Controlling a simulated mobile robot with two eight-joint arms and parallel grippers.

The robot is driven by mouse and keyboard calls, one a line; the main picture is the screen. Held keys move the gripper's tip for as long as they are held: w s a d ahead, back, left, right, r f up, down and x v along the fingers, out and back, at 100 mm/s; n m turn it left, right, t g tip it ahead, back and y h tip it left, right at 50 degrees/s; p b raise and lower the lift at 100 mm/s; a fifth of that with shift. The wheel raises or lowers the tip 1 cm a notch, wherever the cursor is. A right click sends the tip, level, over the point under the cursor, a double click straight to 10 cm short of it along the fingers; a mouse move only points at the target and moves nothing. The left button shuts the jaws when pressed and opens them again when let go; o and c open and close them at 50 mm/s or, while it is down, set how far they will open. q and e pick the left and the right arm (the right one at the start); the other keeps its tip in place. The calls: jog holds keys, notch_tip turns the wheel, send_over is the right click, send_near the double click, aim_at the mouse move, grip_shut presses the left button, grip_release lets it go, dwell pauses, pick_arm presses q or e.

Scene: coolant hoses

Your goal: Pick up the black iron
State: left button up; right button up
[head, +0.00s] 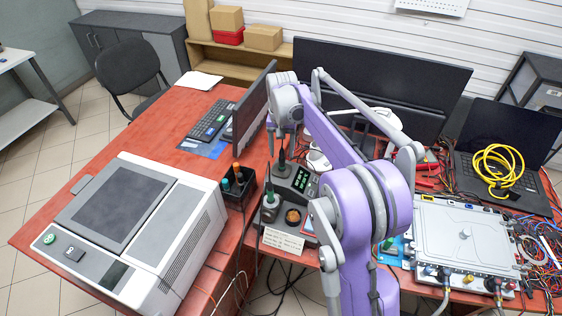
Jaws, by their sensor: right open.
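The black iron (282,158) looks like a thin dark handle standing upright in a soldering station (303,181) with a green-lit display, near the middle of the red table. My right gripper (283,130) is above it, pointing down, open and apparently empty. A gap shows between the fingertips and the top of the handle. A second iron with a green handle (269,191) stands just in front and to the left. My purple right arm hides part of the table to the right of the station. My left gripper is not in view.
A monitor (262,95) stands close behind my gripper on the left. A black holder (233,196) with orange and teal handles is left of the station. A large grey machine (150,215) fills the left table. A silver box (465,235) and yellow cable (497,166) lie right.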

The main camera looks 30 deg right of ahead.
aim_at(282, 157)
jog(key=shift+w+d+f, duration=0.1)
jog(key=shift+f, duration=1.45)
jog(key=shift+w+d+f, duration=0.1)
jog(key=shift+f, duration=1.4)
grip_shut()
